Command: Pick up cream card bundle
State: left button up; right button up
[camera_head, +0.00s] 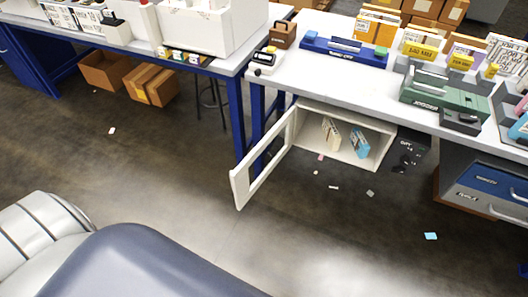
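A cream bundle (331,133), which looks like the card bundle, stands leaning inside an open white cabinet (385,128) under the workbench. A blue bundle (359,143) leans to its right, a little apart from it. The cabinet door (240,187) is swung wide open to the left. Fine detail on the bundles is too small to make out. Neither of my grippers shows in the head view. Only pale and dark blue parts, likely of my own body, show at the lower left.
The white benchtop (330,88) carries a green machine (440,92), a blue device (345,50) and several card boxes. A black box (408,150) and a drawer unit (488,185) stand right of the cabinet. The floor in front is open, with small scraps and a blue slip (431,236).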

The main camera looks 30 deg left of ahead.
aim_at(331, 133)
jog(key=i+j+z, duration=0.2)
jog(key=j+z, duration=0.25)
jog(key=j, duration=1.05)
jog(key=j+z, duration=0.45)
jog(key=j, duration=1)
